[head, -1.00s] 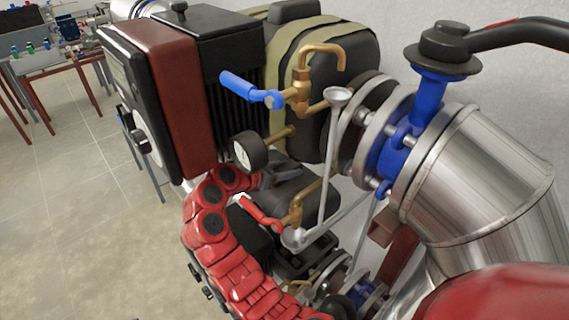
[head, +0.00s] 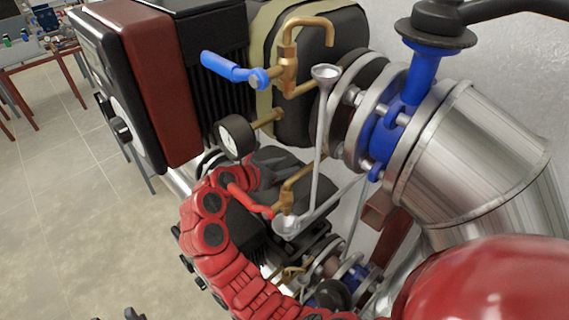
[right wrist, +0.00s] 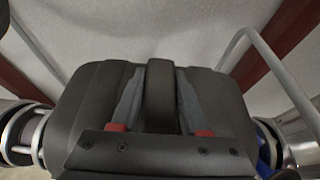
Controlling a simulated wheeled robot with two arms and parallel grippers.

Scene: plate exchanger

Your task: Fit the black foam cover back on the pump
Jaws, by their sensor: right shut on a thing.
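A black foam cover with a raised black handle (right wrist: 160,95) fills the middle of the right wrist view. My right gripper (right wrist: 160,108) is shut on that handle, one grey finger on each side. In the head view the cover (head: 290,168) is a dark block under the pressure gauge, partly hidden by my right gripper (head: 258,174) and a brass valve. It is over the lower pump, between the flanged pipe ends (right wrist: 24,132). I cannot tell whether it touches or sits on the pump. My left gripper is not in view.
A brass valve with a red lever (head: 250,200) and a grey funnel pipe cross close in front of the cover. Above are the pressure gauge (head: 236,137), a blue-levered valve (head: 232,68) and another strapped cover (head: 318,100). A large metal pipe (head: 470,160) stands right. Open floor lies left.

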